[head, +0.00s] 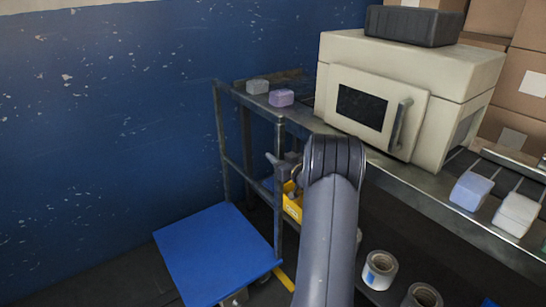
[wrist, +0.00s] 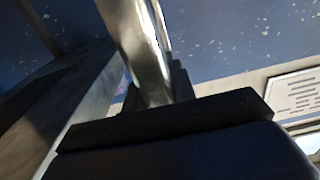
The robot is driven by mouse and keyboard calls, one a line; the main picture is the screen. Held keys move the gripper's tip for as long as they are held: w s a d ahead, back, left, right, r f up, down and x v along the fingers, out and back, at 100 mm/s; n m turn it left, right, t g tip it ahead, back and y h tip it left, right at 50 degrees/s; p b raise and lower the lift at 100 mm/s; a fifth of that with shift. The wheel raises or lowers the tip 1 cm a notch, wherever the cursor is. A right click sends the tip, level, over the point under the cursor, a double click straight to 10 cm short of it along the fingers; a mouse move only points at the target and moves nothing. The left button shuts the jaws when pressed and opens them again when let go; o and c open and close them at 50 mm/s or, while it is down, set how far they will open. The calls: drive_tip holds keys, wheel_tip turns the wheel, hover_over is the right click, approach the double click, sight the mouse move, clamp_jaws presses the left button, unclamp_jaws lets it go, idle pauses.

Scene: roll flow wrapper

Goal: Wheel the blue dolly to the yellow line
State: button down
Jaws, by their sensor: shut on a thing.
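The blue dolly (head: 212,252), a flat blue deck, stands on the floor at the lower left in the head view, beside the metal frame of the table. A short piece of the yellow line (head: 284,279) shows on the floor just right of its near corner. My gripper (head: 285,166) is partly hidden behind my arm, near the frame posts. In the wrist view its dark jaw parts (wrist: 165,120) are shut around a shiny metal tube (wrist: 138,45). I cannot tell whether the tube belongs to the dolly or the frame.
The metal table frame (head: 280,190) stands close to the dolly's right side. A yellow labelled item (head: 292,203) is behind my arm. A cream machine (head: 405,85) sits on the table at right, with rolls (head: 379,270) below. The blue wall (head: 110,120) bounds the left.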

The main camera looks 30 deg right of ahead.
drive_tip(key=shift+d+r, duration=0.1)
drive_tip(key=shift+d, duration=0.15)
drive_tip(key=c, duration=1.2)
unclamp_jaws()
drive_tip(key=shift+d, duration=0.1)
drive_tip(key=shift+o, duration=0.2)
drive_tip(key=s+p, duration=0.1)
drive_tip(key=s, duration=1)
drive_tip(key=shift+d+p, duration=0.15)
drive_tip(key=shift+p, duration=0.15)
drive_tip(key=shift+w, duration=0.1)
drive_tip(key=w, duration=0.3)
drive_tip(key=w+b, duration=0.1)
drive_tip(key=w, duration=0.6)
drive_tip(key=shift+w+a+f+b, duration=0.2)
drive_tip(key=shift+a+b, duration=0.1)
drive_tip(key=shift+b, duration=0.05)
drive_tip(key=shift+w+a, duration=0.15)
drive_tip(key=shift+w, duration=0.15)
drive_tip(key=shift+s+a+r, duration=0.1)
drive_tip(key=shift+s+a, duration=0.05)
drive_tip(key=shift+a, duration=0.5)
